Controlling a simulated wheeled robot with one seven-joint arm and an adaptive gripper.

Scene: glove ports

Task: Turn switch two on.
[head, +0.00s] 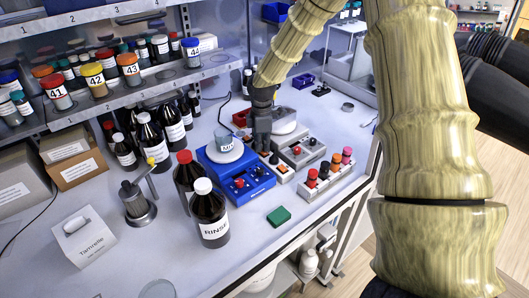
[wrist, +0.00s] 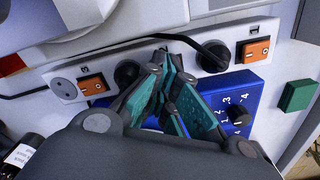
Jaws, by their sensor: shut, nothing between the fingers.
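A pale power strip (wrist: 205,48) crosses the wrist view, with black plugs and cable in it. One orange rocker switch (wrist: 93,86) is left of my gripper, another orange rocker switch (wrist: 257,47) is to the right. In the head view my gripper (head: 264,151) points down behind the blue device and hides part of the strip (head: 281,168).
A blue hotplate stirrer (head: 247,184) with a beaker stands close to my gripper. A grey device (head: 297,150) and a rack of coloured-cap vials (head: 327,176) stand to the right. Tall brown bottles (head: 208,215) stand in front, a green block (head: 279,216) lies near the bench edge.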

